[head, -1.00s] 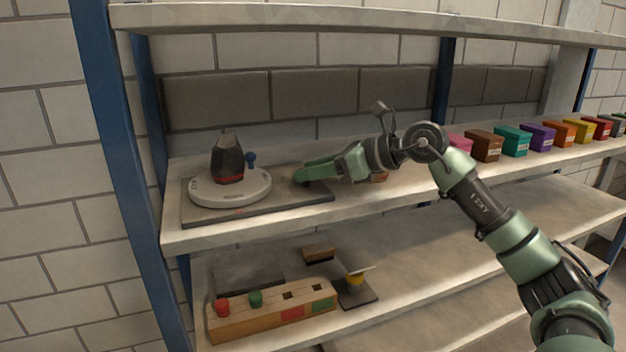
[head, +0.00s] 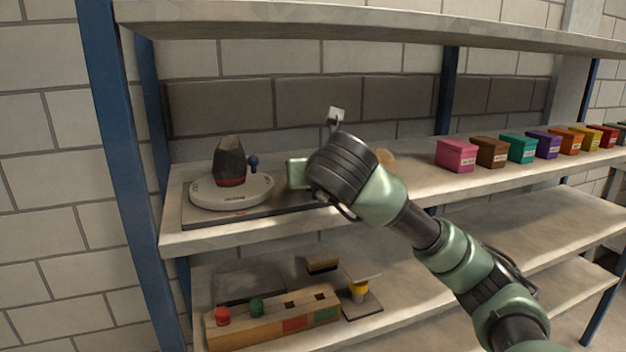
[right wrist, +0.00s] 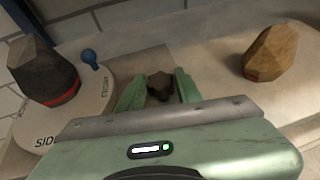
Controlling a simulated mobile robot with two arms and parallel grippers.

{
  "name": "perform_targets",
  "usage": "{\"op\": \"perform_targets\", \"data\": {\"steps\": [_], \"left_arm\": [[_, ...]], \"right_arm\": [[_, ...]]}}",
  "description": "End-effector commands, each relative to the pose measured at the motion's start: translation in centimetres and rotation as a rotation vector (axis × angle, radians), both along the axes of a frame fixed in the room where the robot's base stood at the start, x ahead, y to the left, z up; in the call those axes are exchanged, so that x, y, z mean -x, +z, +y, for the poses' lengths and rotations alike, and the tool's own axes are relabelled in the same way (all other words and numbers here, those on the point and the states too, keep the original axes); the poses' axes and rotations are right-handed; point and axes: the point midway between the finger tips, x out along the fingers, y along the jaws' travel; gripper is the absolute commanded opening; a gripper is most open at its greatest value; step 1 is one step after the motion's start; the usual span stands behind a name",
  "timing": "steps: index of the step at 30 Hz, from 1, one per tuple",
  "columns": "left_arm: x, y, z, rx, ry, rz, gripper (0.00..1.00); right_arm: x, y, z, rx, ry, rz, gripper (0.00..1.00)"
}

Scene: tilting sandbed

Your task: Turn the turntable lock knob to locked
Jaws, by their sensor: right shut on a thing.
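The white round turntable (head: 255,193) sits on a grey base plate (head: 205,218) on the middle shelf. It bears a dark faceted stone (head: 229,162) with a red band and a blue-headed peg (head: 253,163). A dark knob (right wrist: 160,85) stands right of the turntable, between the fingers of my right gripper (right wrist: 158,90) in the right wrist view. The gripper is shut on it. In the head view my right gripper (head: 298,173) points at the plate's right part, and my wrist hides the knob. The knob's lock marking cannot be read. My left gripper is out of view.
A tan stone (right wrist: 271,54) stands to the right of the gripper. Several coloured boxes (head: 456,155) line the shelf further right. The shelf below holds a wooden block with coloured pegs (head: 275,321). A blue post (head: 125,170) and the upper shelf (head: 370,30) bound the space.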

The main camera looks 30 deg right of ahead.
Motion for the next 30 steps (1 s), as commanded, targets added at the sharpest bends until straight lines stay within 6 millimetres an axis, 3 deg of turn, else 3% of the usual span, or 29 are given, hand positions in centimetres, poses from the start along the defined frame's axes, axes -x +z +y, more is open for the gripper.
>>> {"op": "perform_targets", "data": {"steps": [5, 13, 21, 30], "left_arm": [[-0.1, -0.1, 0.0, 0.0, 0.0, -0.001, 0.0], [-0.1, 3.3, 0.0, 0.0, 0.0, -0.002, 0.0], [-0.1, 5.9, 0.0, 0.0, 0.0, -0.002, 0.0], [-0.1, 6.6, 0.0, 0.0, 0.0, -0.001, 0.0]], "right_arm": [[-0.2, 0.3, 0.3, 0.002, -0.156, -0.001, 0.0], [-0.3, 0.7, 0.4, 0.003, -0.326, 0.003, 0.0], [-0.4, 0.4, 0.5, 0.003, -0.42, 0.004, 0.0], [-0.4, -0.1, 0.5, 0.0, -0.453, 0.003, 0.0]]}}
